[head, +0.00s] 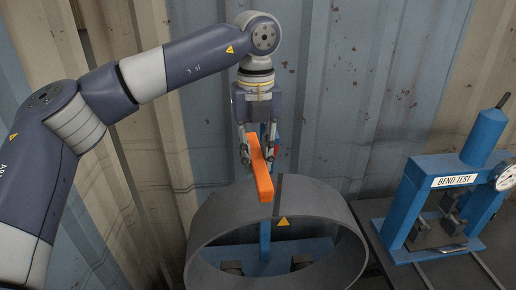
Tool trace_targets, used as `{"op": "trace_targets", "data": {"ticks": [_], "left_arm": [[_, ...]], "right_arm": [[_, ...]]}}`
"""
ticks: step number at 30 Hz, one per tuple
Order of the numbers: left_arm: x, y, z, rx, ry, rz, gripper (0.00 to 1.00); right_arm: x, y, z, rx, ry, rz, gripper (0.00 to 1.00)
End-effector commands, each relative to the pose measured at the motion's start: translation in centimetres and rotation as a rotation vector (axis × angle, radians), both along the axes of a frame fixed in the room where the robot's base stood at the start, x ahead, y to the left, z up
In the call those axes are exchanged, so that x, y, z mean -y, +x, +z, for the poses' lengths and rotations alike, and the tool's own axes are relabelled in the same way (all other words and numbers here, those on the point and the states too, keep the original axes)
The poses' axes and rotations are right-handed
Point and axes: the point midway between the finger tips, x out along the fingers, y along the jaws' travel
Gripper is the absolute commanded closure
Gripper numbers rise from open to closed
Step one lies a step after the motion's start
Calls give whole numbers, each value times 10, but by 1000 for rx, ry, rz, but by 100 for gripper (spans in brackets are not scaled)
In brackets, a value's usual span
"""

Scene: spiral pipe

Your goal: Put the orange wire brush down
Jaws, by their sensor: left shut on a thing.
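My left gripper (257,155) points down and is shut on the orange wire brush (261,172). The brush shows as a long orange bar, tilted, with its near end just above the top rim of the large grey pipe ring (205,215). I cannot tell whether it touches the rim. Its bristles are not visible. A bit of red and blue shows behind the gripper, too small to make out. My right gripper is not in view.
The grey ring stands on its side with a yellow warning triangle (283,222) on it. A blue stand (313,245) shows through it. A blue bend test press (448,190) with a dial gauge (504,176) is at right. A corrugated metal wall (345,80) closes the back.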

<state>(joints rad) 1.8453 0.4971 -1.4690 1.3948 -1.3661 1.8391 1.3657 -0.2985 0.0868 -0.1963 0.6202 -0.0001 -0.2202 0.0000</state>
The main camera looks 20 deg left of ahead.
Motion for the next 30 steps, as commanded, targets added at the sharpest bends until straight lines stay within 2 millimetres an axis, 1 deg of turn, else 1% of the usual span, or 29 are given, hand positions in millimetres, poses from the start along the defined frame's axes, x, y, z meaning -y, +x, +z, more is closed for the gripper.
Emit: {"op": "trace_targets", "data": {"ticks": [6,9,17,23,26,30], "left_arm": [[0,0,1,0,-1,-1,100],[0,0,1,1,0,-1,100],[0,0,1,1,0,-1,100],[0,0,1,1,-1,-9,100],[-1,-2,-3,0,0,-54,100],[-4,-7,-13,0,1,-211,100]], "right_arm": [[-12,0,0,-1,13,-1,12],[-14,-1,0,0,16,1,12],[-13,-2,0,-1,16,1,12],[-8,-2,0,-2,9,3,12],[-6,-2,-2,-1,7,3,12],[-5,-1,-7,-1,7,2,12]]}}
